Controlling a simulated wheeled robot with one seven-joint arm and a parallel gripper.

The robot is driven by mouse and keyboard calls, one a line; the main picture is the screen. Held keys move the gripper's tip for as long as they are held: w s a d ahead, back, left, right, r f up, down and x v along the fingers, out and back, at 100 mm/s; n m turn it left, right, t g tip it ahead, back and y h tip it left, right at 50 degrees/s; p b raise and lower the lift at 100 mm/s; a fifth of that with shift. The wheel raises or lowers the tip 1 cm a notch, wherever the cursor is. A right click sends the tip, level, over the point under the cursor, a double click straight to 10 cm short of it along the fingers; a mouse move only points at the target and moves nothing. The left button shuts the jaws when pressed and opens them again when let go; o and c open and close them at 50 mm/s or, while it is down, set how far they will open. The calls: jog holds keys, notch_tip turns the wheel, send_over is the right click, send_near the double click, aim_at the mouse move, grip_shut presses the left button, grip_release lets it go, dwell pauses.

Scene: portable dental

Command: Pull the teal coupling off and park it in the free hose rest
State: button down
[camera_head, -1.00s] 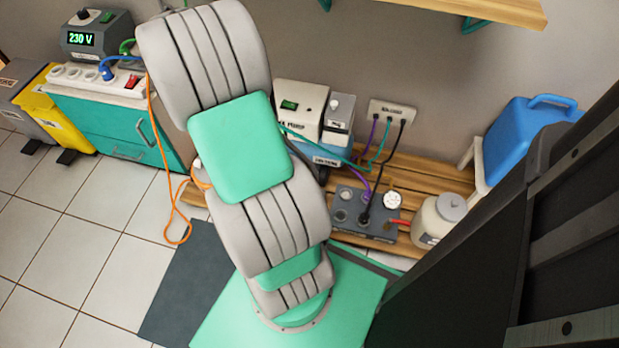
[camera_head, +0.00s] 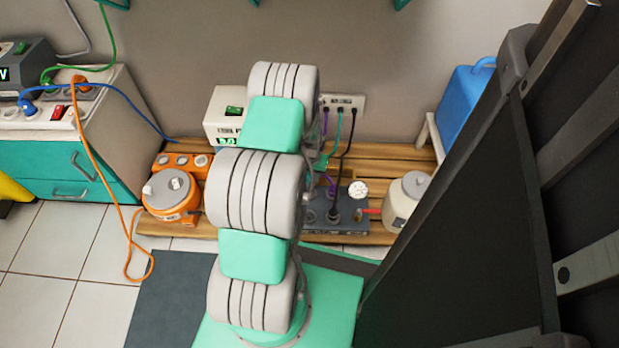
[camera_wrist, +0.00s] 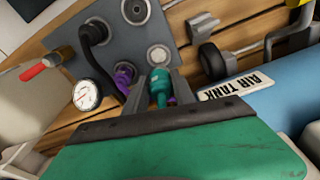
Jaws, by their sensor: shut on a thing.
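In the wrist view my gripper (camera_wrist: 159,88) is shut on the teal coupling (camera_wrist: 160,83), held upright between the two fingers. A round port ring (camera_wrist: 160,55) on the grey manifold block (camera_wrist: 181,60) shows just beyond it; I cannot tell whether the coupling touches it. The purple coupling (camera_wrist: 125,76) is close to the left finger. A black elbow coupling (camera_wrist: 93,33) sits on the block, and another ring (camera_wrist: 136,11) looks empty. I cannot identify the free hose rest.
A pressure gauge (camera_wrist: 86,95) with a red-handled valve (camera_wrist: 34,71) stands left of the gripper, and the blue air tank (camera_wrist: 270,98) right. In the head view purple, teal and black hoses run from a wall plate (camera_head: 345,101). An orange unit (camera_head: 172,194) and cream jar (camera_head: 405,200) flank the block.

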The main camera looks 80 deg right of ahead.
aim_at(310, 183)
jog(key=shift+f+b, duration=2.25)
jog(key=shift+f, duration=0.7)
jog(key=shift+a+r, duration=0.1)
jog(key=shift+a, duration=0.1)
jog(key=shift+f, duration=0.95)
jog(key=c, duration=1)
grip_release()
jog(key=shift+o, duration=0.2)
